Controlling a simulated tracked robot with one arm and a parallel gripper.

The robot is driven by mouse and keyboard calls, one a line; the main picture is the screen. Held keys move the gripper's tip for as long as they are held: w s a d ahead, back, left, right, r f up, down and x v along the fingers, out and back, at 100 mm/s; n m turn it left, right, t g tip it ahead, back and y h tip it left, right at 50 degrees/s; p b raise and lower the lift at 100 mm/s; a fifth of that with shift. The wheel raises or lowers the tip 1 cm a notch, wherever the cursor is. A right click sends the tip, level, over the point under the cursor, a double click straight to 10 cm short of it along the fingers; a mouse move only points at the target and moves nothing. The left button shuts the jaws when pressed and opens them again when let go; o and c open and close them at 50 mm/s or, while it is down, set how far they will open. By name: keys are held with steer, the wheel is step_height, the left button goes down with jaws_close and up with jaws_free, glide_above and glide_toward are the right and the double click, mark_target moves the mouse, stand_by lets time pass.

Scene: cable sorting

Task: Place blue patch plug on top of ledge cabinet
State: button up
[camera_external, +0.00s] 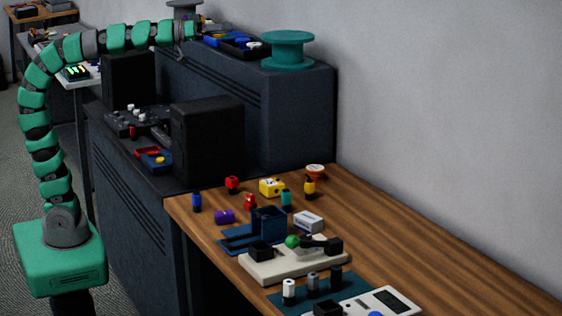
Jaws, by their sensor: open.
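The ledge cabinet (290,110) is dark blue-grey and stands against the wall, with a raised top. My gripper (195,28) is at the far left end of that top, beside a dark tray (248,52) with blue parts. It is small in the picture, and its fingertips are hard to make out. A small blue plug (196,201) with a dark lower end stands upright on the wooden table's near left corner, far from my gripper. Whether this or a blue part by the tray is the patch plug, I cannot tell.
A green spool (288,49) stands on the cabinet top. Black boxes (207,140) and a dark panel (138,121) sit on the lower level. The wooden table (420,240) holds several coloured plugs and a white device (385,303); its right side is clear.

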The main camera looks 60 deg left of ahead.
steer(key=shift+o, duration=0.4)
steer(key=s+a+y, duration=0.2)
steer(key=a+y, duration=0.1)
steer(key=a, duration=0.7)
steer(key=s+a+n+g+y, duration=0.1)
steer(key=a+y, duration=0.3)
steer(key=a, duration=0.6)
steer(key=shift+s+f, duration=0.25)
steer(key=shift+s, duration=0.4)
steer(key=w+d+f+m+g+h+p, duration=0.1)
steer(key=w+d+f+m+g+p, duration=0.3)
steer(key=d+f, duration=0.3)
steer(key=m+g+y+p, duration=0.1)
steer(key=m+g+p, duration=0.9)
steer(key=g+p, duration=0.25)
glide_above(196, 192)
step_height(196, 192, down, 26)
steer(key=shift+t, duration=0.35)
step_height(196, 192, down, 13)
steer(key=shift+w+a+r, duration=0.1)
jaws_close()
